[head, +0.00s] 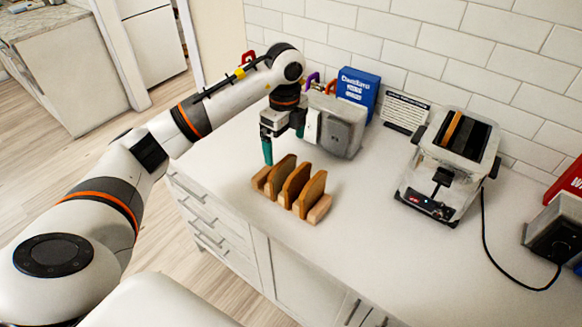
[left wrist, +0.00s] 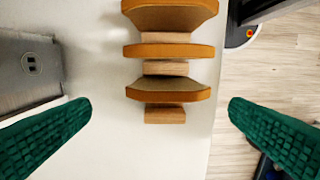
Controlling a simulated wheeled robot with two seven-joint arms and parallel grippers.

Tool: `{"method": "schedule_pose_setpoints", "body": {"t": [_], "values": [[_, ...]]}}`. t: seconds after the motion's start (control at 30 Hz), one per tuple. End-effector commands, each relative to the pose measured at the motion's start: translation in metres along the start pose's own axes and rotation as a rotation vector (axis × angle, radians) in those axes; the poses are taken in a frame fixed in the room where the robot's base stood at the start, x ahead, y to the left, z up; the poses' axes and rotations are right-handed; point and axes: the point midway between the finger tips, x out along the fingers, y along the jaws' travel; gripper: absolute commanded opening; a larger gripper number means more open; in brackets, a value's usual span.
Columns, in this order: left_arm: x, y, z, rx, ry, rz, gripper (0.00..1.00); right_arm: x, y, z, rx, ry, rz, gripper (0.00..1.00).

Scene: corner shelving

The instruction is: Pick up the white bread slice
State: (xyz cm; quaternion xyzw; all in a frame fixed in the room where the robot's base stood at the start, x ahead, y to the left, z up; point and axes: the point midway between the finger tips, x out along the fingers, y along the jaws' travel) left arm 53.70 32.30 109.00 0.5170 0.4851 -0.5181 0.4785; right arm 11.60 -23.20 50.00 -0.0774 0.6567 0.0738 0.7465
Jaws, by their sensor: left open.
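Several wooden blocks form a rack (head: 319,210) on the white counter, with three bread slices standing upright in it. All show brown crusts; I cannot tell which is the white bread slice. In the left wrist view the slices (left wrist: 168,91) line up between my spread green fingers, with the nearest one closest to them. My left gripper (head: 282,148) is open and empty, above and just behind the rack's left end, touching no slice. My right gripper is out of view.
A grey metal appliance (head: 342,132) stands close behind my left gripper, with a blue box (head: 358,92) behind it. A toaster (head: 450,160) with a slice in it stands to the right. The counter (head: 375,235) between is clear; its front edge is near the rack.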

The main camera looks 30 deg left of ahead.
Motion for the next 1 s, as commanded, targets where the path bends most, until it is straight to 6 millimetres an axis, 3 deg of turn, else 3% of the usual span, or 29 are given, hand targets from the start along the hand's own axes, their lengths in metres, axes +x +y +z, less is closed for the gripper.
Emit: {"method": "schedule_pose_setpoints", "body": {"t": [0.2, 0.3, 0.43, 0.63, 0.8, 1.0], "values": [[0.037, -0.001, 0.002, 0.004, -0.004, -0.004, 1.0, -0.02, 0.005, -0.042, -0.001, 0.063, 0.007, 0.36], [0.049, -0.001, 0.002, 0.005, -0.004, -0.002, 1.0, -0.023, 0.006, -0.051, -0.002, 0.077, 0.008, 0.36], [0.056, -0.001, 0.002, 0.006, -0.005, -0.002, 1.0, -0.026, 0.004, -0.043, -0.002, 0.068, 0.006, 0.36], [0.082, -0.004, -0.001, 0.005, -0.005, -0.005, 1.0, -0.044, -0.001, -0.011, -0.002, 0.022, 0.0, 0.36], [0.103, -0.002, 0.0, 0.007, -0.006, -0.001, 1.0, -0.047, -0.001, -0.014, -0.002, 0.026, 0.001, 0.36], [0.106, -0.002, 0.0, 0.008, -0.005, 0.002, 1.0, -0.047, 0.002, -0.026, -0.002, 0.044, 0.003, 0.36]]}}
